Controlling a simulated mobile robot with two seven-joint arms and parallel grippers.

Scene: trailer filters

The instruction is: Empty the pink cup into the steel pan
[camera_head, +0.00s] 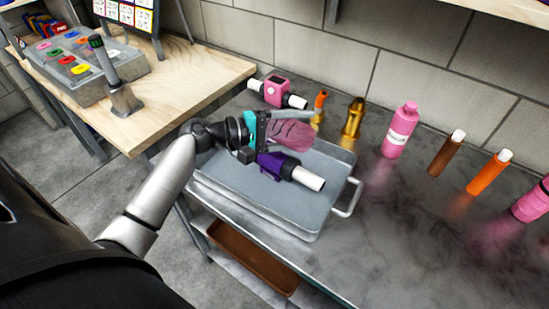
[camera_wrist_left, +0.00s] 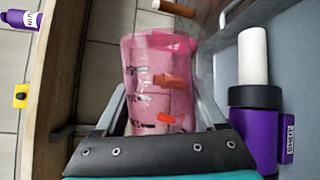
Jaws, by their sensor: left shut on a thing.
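The pink cup (camera_head: 292,134) is translucent and lies tipped on its side in the head view. My left gripper (camera_head: 283,127) is shut on it and holds it above the far part of the steel pan (camera_head: 228,182). In the left wrist view the cup (camera_wrist_left: 150,62) sits between the two fingers. Small orange and dark-and-white pieces show in or through its wall; I cannot tell which. A purple piece (camera_head: 272,164) with a white cylinder shows within the pan, below the cup. My right gripper is not in view.
A pink block with white ends (camera_head: 276,90) stands behind the pan. Gold (camera_head: 353,118), pink (camera_head: 400,130), brown (camera_head: 446,155) and orange (camera_head: 489,173) bottles stand to the right. A wooden table (camera_head: 165,95) is at left. The counter's front right is clear.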

